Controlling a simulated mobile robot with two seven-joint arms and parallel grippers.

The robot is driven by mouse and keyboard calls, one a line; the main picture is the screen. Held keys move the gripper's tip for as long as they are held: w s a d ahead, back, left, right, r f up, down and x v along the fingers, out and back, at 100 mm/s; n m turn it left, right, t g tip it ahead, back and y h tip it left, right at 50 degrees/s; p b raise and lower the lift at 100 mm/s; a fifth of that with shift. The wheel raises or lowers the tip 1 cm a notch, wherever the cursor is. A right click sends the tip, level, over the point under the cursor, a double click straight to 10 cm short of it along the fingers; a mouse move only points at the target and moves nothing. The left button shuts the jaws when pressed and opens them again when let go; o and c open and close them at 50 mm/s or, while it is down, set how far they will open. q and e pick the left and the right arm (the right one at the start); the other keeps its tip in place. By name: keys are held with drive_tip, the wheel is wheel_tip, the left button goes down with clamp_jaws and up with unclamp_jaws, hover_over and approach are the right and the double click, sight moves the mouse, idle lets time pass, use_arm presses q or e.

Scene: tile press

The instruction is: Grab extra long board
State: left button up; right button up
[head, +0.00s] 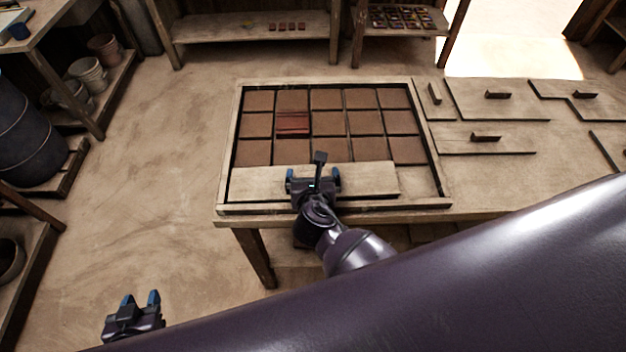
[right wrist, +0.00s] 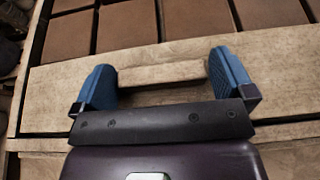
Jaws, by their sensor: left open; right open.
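A long pale wooden board (head: 370,180) lies inside the front of the wooden tile frame (head: 228,150), in front of the rows of brown tiles. It also shows in the right wrist view (right wrist: 60,90). My right gripper (head: 313,180) is over this board, pointing down. Its blue fingers (right wrist: 165,82) are open, on either side of a raised wooden bar (right wrist: 160,73) that looks like the board's handle. I cannot tell whether the fingers touch it. My left gripper (head: 140,304) is open and empty at the lower left, away from the table.
Several flat boards with handles (head: 497,95) lie on the table right of the frame. One tile (head: 292,124) in the frame is redder than the others. My own dark arm crosses the lower right. Shelves and buckets (head: 85,68) stand left; floor left of the table is clear.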

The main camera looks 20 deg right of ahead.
drive_tip(key=shift+r, duration=0.1)
drive_tip(key=c, duration=0.8)
drive_tip(key=shift+c, duration=0.2)
drive_tip(key=shift+r, duration=0.1)
